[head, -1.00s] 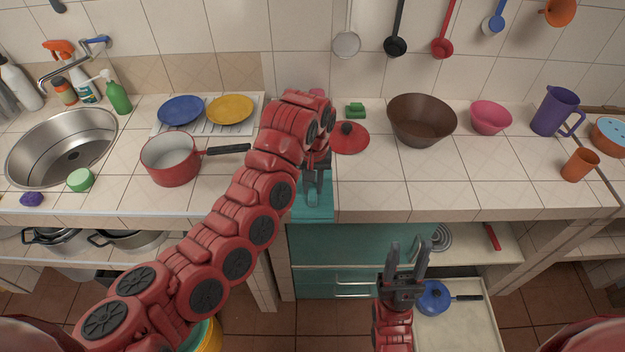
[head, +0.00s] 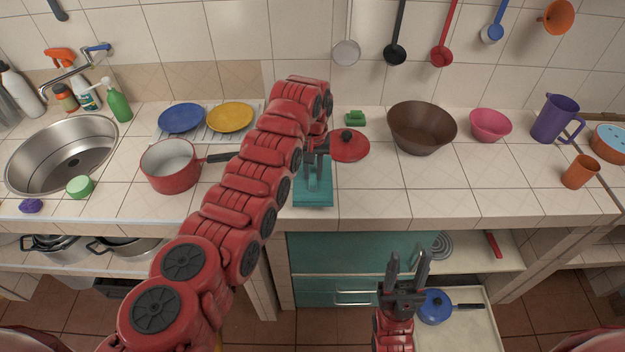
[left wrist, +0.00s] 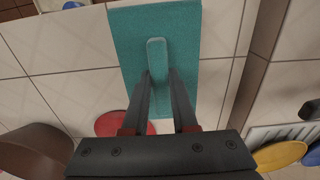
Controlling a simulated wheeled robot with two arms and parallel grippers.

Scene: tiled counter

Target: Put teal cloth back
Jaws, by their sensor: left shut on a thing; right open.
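The teal cloth (head: 326,197) is a flat rectangle with a raised bar along its middle. It shows at the front part of the counter in the head view, under my left gripper (head: 314,190). In the left wrist view the teal cloth (left wrist: 180,22) fills the top middle, and the fingers of my left gripper (left wrist: 158,78) are shut on its raised bar. I cannot tell whether the cloth touches the counter or is slightly above it. My right gripper (head: 409,268) is open and empty, low in front of the counter.
A red lid (head: 350,147) lies just right of my left gripper, with a green block (head: 355,118) behind it. A red saucepan (head: 170,172) stands to the left. A brown bowl (head: 421,128) stands to the right.

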